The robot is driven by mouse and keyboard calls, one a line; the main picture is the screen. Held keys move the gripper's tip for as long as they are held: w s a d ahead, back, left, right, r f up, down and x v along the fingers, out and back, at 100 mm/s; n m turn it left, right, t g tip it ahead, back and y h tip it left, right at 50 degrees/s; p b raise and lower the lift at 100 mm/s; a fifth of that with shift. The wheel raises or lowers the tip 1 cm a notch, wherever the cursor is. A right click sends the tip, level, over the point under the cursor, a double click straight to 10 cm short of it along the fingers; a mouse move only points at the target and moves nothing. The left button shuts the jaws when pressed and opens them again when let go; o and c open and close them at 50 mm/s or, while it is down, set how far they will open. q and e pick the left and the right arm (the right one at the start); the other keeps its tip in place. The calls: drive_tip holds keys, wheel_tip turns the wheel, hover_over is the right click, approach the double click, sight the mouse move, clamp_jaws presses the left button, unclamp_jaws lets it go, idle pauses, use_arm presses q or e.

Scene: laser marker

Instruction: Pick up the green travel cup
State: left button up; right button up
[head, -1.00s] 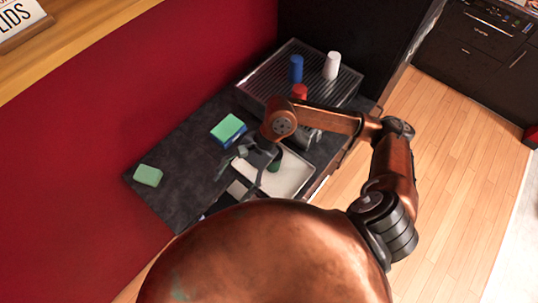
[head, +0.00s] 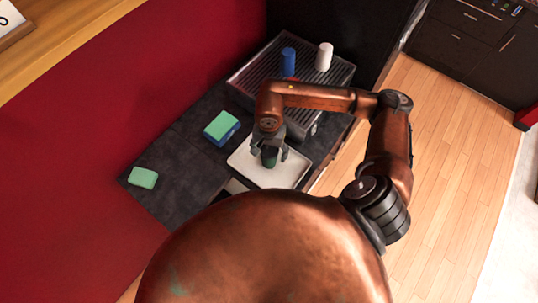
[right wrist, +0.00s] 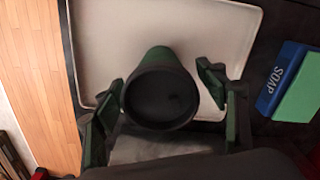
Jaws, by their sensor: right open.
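The green travel cup (right wrist: 160,92) stands on the white tray (right wrist: 230,40). In the right wrist view I look down on its dark round top, with green body showing behind it. My right gripper (right wrist: 165,85) is open, with one finger on each side of the cup and a visible gap at least on the right side. In the head view the right gripper (head: 268,152) points down over the tray (head: 240,165), and the cup (head: 269,160) shows only partly between the fingers. My left gripper is not in view.
A green-and-blue soap box (head: 221,127) lies left of the tray, and a green sponge (head: 143,178) lies farther left. A ribbed rack (head: 250,80) behind holds a blue cup (head: 288,60) and a white cup (head: 324,56). A red wall borders the counter's left.

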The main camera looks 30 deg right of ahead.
drive_tip(key=shift+f, duration=1.2)
drive_tip(key=shift+c, duration=0.5)
drive_tip(key=c, duration=0.8)
